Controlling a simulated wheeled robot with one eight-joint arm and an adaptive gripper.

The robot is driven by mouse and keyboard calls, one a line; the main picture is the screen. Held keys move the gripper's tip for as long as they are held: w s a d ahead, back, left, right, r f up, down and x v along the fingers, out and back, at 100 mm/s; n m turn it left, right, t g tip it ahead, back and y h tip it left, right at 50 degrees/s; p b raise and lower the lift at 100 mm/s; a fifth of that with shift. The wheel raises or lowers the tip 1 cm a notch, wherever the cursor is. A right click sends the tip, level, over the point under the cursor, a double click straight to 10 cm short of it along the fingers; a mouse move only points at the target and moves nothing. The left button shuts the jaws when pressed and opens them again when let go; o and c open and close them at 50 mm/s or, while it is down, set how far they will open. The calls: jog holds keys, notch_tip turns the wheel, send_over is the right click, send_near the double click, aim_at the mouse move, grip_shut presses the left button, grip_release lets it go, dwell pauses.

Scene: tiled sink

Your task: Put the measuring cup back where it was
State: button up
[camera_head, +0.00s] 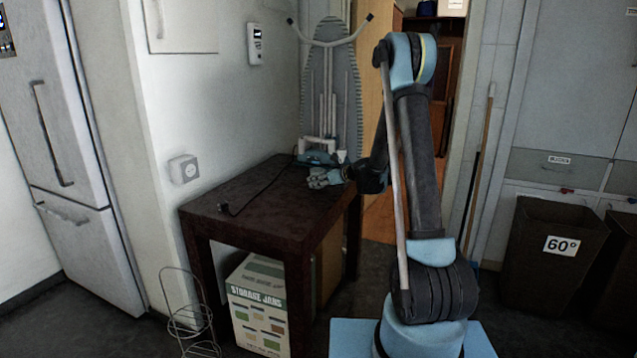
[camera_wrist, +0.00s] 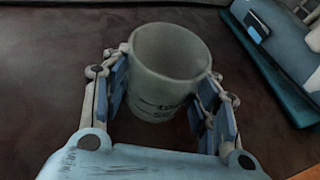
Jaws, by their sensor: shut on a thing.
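The measuring cup (camera_wrist: 168,72) is a pale grey-white cup with dark markings on its side, seen in the wrist view with its open rim tilted toward the camera. My gripper (camera_wrist: 160,92) is shut on it, with one blue-padded finger on each side of the cup. The cup is over the dark table top; I cannot tell whether its base touches the surface. In the head view my gripper (camera_head: 325,179) is low over the right part of the dark table (camera_head: 250,193), and the cup cannot be made out there.
A blue iron (camera_head: 318,158) stands on the table just behind my gripper; it shows at the upper right of the wrist view (camera_wrist: 275,60). A dark cord (camera_head: 262,188) crosses the table. An ironing board (camera_head: 330,90) leans behind.

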jog(key=o, duration=1.2)
